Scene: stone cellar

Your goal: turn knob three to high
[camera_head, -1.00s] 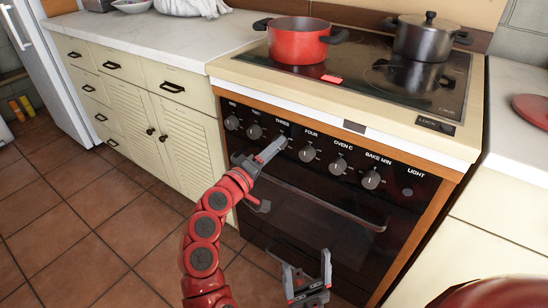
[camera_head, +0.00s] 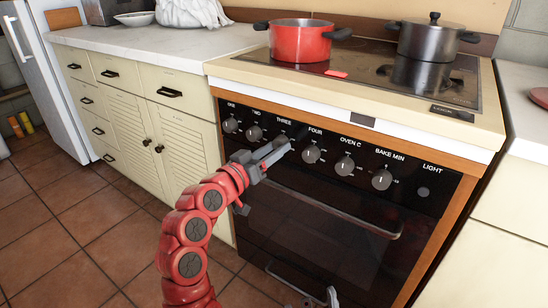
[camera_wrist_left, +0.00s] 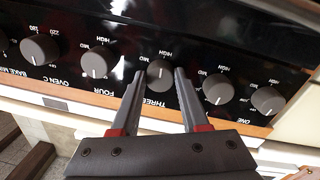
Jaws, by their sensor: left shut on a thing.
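Knob three (camera_wrist_left: 160,74) is a grey dial on the black oven panel (camera_head: 236,106). In the wrist view, seen upside down, it sits between the two fingers of my left gripper (camera_wrist_left: 159,74), which is shut on it. Its short pale mark runs roughly upright there, in line with the word HIGH; I cannot tell which end points. In the head view my left gripper (camera_head: 284,146) reaches the panel below the word THREE and hides most of that knob. My right gripper (camera_head: 322,299) shows only in part at the bottom edge; its opening is unclear.
Knob four (camera_head: 311,154) and knob two (camera_head: 254,133) flank knob three closely. The oven handle (camera_head: 350,215) runs below the panel. A red pot (camera_head: 300,42) and a dark pot (camera_head: 428,40) stand on the cooktop.

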